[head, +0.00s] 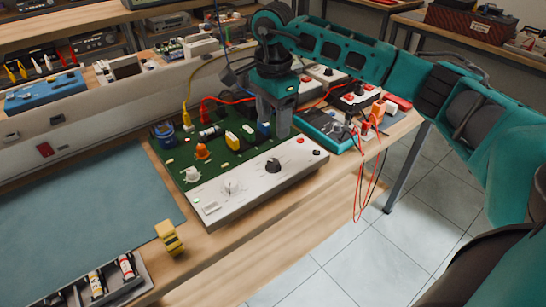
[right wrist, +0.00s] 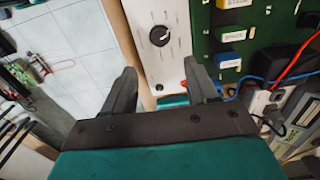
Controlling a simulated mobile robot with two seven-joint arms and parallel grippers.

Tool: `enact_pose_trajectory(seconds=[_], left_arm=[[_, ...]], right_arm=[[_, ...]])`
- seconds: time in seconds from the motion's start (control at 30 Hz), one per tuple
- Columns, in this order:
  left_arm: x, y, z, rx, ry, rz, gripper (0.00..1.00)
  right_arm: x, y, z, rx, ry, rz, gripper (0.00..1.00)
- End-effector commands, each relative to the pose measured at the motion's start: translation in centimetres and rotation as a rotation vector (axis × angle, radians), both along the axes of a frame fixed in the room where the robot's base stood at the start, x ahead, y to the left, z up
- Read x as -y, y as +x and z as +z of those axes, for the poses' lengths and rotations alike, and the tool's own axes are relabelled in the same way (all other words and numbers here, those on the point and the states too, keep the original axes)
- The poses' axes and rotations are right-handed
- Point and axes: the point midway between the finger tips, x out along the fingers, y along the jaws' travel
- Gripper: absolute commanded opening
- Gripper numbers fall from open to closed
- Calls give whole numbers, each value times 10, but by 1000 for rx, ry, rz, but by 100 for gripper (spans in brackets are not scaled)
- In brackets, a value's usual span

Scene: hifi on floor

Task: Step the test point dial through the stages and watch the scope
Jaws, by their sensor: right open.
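A white control panel (head: 250,187) runs along the front of a green circuit board (head: 215,160) on the bench. In the right wrist view a black knob (right wrist: 159,36) on the white panel lies beyond the fingertips. My right gripper (head: 273,132) is open and empty, pointing down over the board behind the black knob, apart from it. It shows in the right wrist view too (right wrist: 162,78). No scope trace is readable. My left gripper is out of view.
A teal instrument (head: 327,130) with red leads (head: 366,180) stands right of the board, near the bench edge. A yellow object (head: 169,237) and a tray (head: 118,287) lie front left. A blue-green mat (head: 80,220) is clear. Components and cables surround the gripper.

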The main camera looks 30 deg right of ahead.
Motion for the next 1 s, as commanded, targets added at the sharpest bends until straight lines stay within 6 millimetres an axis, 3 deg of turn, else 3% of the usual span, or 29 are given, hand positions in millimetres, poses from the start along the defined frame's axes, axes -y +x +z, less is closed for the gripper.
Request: enact_pose_trajectory(seconds=[0.3, 0.5, 0.7, 1.0], left_arm=[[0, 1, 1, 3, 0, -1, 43], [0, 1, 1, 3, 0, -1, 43], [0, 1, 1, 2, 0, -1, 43], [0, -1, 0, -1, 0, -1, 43]], right_arm=[[-1, -2, -68, -5, 3, -1, 58], [-1, -1, -99, -3, 4, 0, 58], [-1, -1, -112, -1, 4, 0, 58], [-1, 0, -113, 0, 4, 0, 56]])
